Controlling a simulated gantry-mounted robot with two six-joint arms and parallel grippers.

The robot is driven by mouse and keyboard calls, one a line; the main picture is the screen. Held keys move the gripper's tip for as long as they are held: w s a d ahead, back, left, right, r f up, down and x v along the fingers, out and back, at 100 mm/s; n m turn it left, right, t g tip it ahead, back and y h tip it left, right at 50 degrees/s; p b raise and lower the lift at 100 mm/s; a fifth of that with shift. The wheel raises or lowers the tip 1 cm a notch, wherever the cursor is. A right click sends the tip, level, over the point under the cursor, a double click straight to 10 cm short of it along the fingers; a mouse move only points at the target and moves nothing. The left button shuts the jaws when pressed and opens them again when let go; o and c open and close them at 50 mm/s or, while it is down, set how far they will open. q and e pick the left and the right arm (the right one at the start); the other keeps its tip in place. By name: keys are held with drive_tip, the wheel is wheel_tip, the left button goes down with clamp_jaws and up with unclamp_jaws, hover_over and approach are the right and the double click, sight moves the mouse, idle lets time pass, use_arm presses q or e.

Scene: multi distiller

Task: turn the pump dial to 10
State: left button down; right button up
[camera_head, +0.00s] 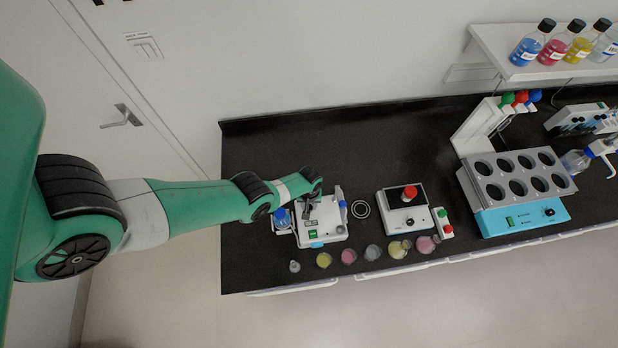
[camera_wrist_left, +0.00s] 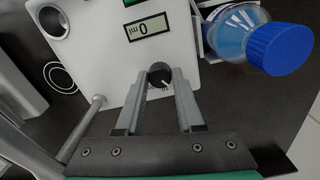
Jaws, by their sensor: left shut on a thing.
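The pump (camera_head: 322,229) is a white box at the left part of the black bench. Below the display is a black dial (camera_wrist_left: 158,74) with a white pointer line. My left gripper (camera_wrist_left: 160,82) is shut on the dial, one finger on each side of it. In the head view the left gripper (camera_head: 308,200) is over the pump, and my wrist hides part of the pump's top. My right gripper is not in view.
A blue-capped bottle (camera_head: 282,217) stands at the pump's left side; it shows close up in the left wrist view (camera_wrist_left: 240,32). Several small flasks (camera_head: 348,256) line the bench front. A stirrer-like device (camera_head: 405,210) and a blue-based heating block (camera_head: 515,214) stand to the right.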

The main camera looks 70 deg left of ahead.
use_arm(q)
drive_tip(key=m, duration=0.6)
drive_tip(key=shift+m, duration=0.4)
idle(0.3)
drive_tip(key=c, duration=0.5)
unclamp_jaws()
